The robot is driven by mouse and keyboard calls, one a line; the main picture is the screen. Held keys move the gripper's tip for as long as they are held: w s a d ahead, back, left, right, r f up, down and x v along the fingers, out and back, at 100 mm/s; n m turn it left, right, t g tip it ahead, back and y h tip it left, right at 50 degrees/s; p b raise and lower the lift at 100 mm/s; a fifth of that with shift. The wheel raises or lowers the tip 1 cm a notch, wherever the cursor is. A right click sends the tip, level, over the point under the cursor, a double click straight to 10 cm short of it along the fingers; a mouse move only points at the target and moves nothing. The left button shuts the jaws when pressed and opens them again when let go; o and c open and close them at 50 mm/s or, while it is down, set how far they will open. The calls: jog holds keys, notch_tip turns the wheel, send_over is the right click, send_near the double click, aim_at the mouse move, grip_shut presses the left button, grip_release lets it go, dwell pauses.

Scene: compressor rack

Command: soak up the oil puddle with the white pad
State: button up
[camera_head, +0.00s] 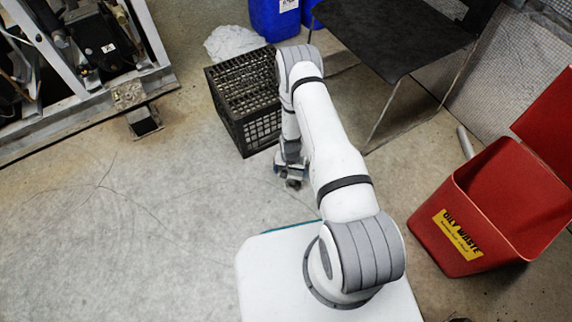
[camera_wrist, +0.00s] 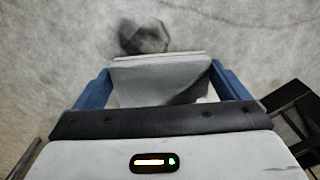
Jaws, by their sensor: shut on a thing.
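My gripper (camera_wrist: 160,76) shows in the wrist view with its two blue fingers on either side of the white pad (camera_wrist: 150,74), shut on it. The pad looks pale grey-white, with a dark shadow on its right part. A dark patch (camera_wrist: 143,38) that looks like the oil puddle lies on the floor just beyond the pad's far edge. I cannot tell whether the pad touches the floor. In the head view my gripper (camera_head: 291,174) points down, low beside the crate. The puddle and pad cannot be made out there; my arm may hide them.
A black crate (camera_head: 246,128) stands close beside my gripper, with a crumpled pale sheet (camera_head: 232,40) behind it. A red oily waste bin (camera_head: 450,215) is at right. Floor at left is clear.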

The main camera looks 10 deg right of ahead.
jog(key=shift+r+p, duration=1.25)
jog(key=shift+r, duration=1.1)
